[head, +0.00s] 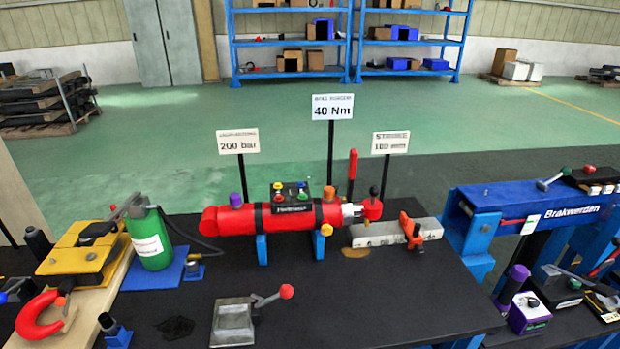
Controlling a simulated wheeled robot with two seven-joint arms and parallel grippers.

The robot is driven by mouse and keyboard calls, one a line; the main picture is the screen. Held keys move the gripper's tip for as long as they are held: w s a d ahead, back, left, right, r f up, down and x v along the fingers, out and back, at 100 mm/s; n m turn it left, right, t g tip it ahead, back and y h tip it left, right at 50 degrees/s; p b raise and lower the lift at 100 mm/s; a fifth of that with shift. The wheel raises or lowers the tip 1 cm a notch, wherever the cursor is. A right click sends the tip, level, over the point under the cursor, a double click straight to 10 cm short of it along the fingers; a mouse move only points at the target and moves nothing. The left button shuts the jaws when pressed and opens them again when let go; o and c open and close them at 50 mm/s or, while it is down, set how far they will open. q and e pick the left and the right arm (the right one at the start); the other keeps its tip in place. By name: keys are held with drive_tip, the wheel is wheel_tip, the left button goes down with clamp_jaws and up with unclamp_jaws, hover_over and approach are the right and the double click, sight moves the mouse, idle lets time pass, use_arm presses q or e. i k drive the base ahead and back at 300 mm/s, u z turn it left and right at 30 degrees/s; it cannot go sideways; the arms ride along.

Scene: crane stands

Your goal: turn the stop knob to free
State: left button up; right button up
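A red hydraulic cylinder (285,219) lies across two blue supports on the black bench. It carries a purple knob (235,200), a yellow knob (326,230), an upright red lever (352,166) and a black-topped knob (374,191) at its right end. Neither gripper is in view.
A control box (291,196) with coloured buttons stands behind the cylinder. Signs (332,107) rise behind it. A green bottle (150,240) stands left, a grey block with red-tipped lever (235,320) in front. A blue "Brakwerden" beam (560,212) is right. The bench's front right is clear.

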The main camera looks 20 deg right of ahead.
sight(418, 250)
drive_tip(key=z, duration=1)
drive_tip(key=k, duration=0.25)
drive_tip(key=z, duration=0.7)
drive_tip(key=i, duration=1)
drive_tip(key=u, duration=0.5)
